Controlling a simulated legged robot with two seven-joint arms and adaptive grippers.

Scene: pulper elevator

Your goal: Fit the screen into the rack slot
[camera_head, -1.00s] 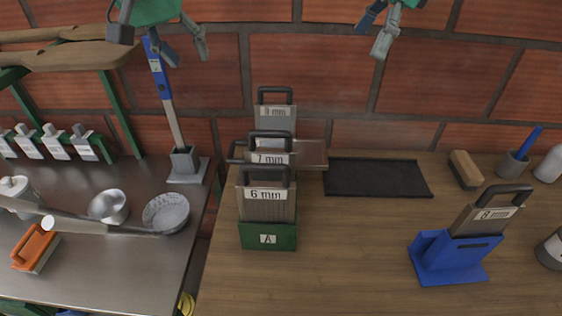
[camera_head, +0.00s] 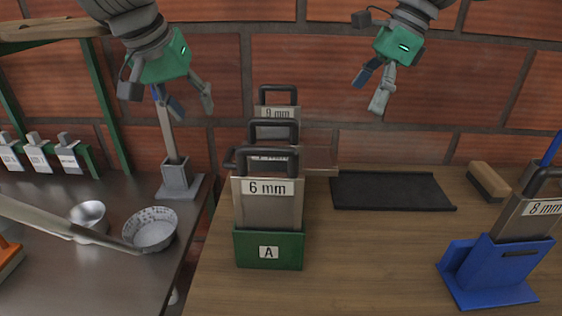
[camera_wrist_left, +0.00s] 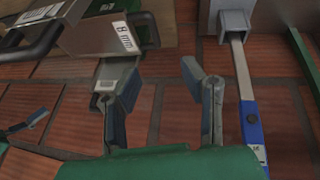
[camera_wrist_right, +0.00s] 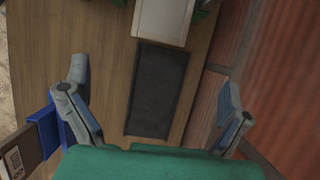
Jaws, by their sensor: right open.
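A screen marked 6 mm (camera_head: 268,207) stands upright in the green rack marked A (camera_head: 268,250). Two more handled screens stand in line behind it, partly hidden; the rearmost (camera_head: 276,112) has a hard-to-read label. A screen marked 8 mm (camera_head: 528,215) leans in a blue holder (camera_head: 492,272) at the right. My left gripper (camera_head: 182,102) is open and empty, above and left of the row of screens. In the left wrist view a labelled screen (camera_wrist_left: 103,35) is beyond its fingers. My right gripper (camera_head: 373,90) is open and empty, above the dark mat.
The dark mat (camera_head: 392,191) lies at the back of the wooden table, beside a brush (camera_head: 489,181). The table's front middle is clear. A metal table at left holds a sieve (camera_head: 150,230), a small bowl (camera_head: 89,216) and a blue-handled tool in a stand (camera_head: 178,180). A brick wall closes the back.

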